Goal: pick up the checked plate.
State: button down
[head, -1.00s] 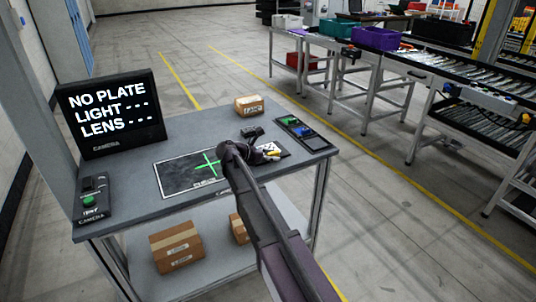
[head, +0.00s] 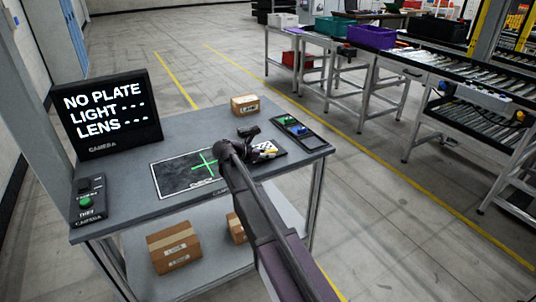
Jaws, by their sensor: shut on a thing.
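The checked plate (head: 267,147) shows as a small black-and-white patterned piece on the table, right of the dark mat with the green cross. My arm covers much of it. My gripper (head: 262,153) is at the plate, shut on it, though its fingertips are small and partly hidden behind my arm. I cannot tell whether the plate is clear of the table.
The dark mat (head: 170,182) lies left of my gripper. A screen (head: 108,110) reads "NO PLATE". A button box (head: 87,202) stands at the front left. A small carton (head: 245,104) and a tray with green and blue pieces (head: 301,132) sit behind.

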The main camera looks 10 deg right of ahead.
jog(key=shift+r+p, duration=1.6)
jog(key=shift+r, duration=0.15)
jog(key=s+a+r+p, duration=0.1)
jog(key=s+a, duration=0.1)
jog(key=s, duration=1.4)
jog(key=shift+a, duration=0.25)
jog(key=shift+r, duration=0.1)
